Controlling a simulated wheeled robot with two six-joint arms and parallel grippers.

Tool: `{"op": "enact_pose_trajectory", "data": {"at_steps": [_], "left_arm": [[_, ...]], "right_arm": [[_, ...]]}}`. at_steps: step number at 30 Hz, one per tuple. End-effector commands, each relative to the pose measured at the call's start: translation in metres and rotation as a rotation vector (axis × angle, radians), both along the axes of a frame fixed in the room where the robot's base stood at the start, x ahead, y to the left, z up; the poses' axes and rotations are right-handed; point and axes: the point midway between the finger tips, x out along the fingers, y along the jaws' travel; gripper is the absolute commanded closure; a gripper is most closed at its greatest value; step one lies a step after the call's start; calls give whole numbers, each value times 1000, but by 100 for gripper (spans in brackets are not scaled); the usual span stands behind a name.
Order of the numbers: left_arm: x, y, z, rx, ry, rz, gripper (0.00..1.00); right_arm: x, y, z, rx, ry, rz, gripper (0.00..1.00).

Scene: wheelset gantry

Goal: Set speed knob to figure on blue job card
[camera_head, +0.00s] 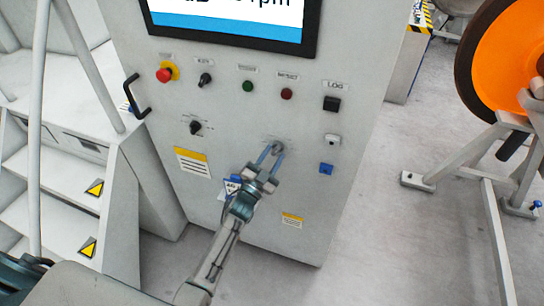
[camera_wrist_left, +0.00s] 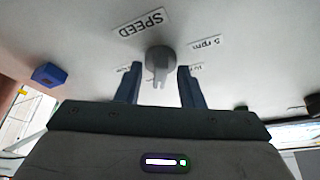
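The speed knob (camera_head: 278,147) is a small grey round knob on the front of the light grey cabinet. In the left wrist view the knob (camera_wrist_left: 161,62) has a raised grip, with "SPEED" and "5 rpm" labels beside it. My left gripper (camera_head: 271,153) is at the knob. In the left wrist view its fingers (camera_wrist_left: 160,72) are apart, one on each side of the knob, with gaps visible. Smaller labels behind the fingertips are partly hidden. My right gripper is not in view. I cannot make out a blue job card with a figure.
The cabinet screen (camera_head: 235,22), cut off at the top, shows part of "rpm". A red emergency button (camera_head: 165,73), switches and a blue block (camera_head: 326,168) are on the panel. A black handle (camera_head: 136,96) sticks out left. An orange wheel (camera_head: 510,60) stands right.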

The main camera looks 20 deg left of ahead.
Motion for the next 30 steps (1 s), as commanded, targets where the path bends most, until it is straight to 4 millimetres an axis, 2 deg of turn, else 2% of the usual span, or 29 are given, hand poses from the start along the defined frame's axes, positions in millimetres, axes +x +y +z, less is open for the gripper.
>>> {"op": "enact_pose_trajectory", "data": {"at_steps": [1,6,19,30], "left_arm": [[0,0,0,0,0,0,65],[0,0,0,-1,0,0,99],[0,-1,-2,-56,3,0,100],[-1,-4,-5,-331,11,0,100]], "right_arm": [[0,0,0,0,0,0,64],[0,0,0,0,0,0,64],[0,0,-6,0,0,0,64],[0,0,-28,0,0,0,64]]}}
